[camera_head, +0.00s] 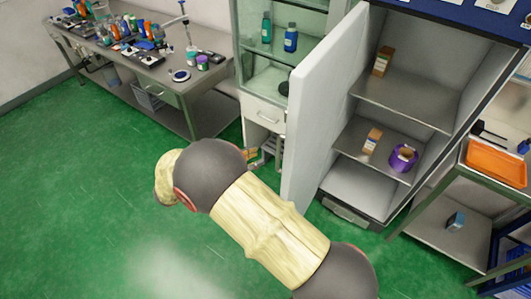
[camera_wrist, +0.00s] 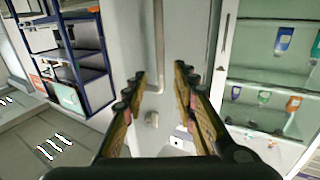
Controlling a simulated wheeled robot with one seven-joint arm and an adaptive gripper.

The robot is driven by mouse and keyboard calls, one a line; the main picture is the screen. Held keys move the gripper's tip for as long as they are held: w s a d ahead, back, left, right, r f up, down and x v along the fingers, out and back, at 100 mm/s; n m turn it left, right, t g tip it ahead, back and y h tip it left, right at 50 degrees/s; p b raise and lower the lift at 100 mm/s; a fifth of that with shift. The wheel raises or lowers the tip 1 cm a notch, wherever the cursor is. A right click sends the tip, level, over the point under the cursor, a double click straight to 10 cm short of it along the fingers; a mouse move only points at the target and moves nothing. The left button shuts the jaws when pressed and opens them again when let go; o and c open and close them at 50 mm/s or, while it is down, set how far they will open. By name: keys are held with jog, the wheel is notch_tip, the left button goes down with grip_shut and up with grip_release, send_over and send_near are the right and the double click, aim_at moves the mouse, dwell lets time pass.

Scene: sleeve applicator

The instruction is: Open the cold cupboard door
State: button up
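The cold cupboard (camera_head: 400,103) stands at the right in the head view, and its inside with metal shelves is exposed. Its thick white door (camera_head: 318,112) stands swung out to the left, wide of the opening. The door's outer side and handle are hidden in the head view. My gripper (camera_wrist: 160,76) is open in the wrist view, with nothing visible between its fingers. Beyond the fingers is a pale upright surface (camera_wrist: 185,28) with a vertical bar (camera_wrist: 158,35); I cannot tell whether it is the door. My arm hides the gripper in the head view.
Small boxes (camera_head: 383,61) and a purple roll (camera_head: 403,158) are on the cupboard shelves. A glass cabinet (camera_head: 262,85) stands left of the door. A cluttered bench (camera_head: 165,70) is at upper left, and a trolley with an orange tray (camera_head: 497,162) at right. Green floor (camera_head: 80,190) is clear at left.

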jog(key=shift+v, duration=1.1)
jog(key=shift+f, duration=0.1)
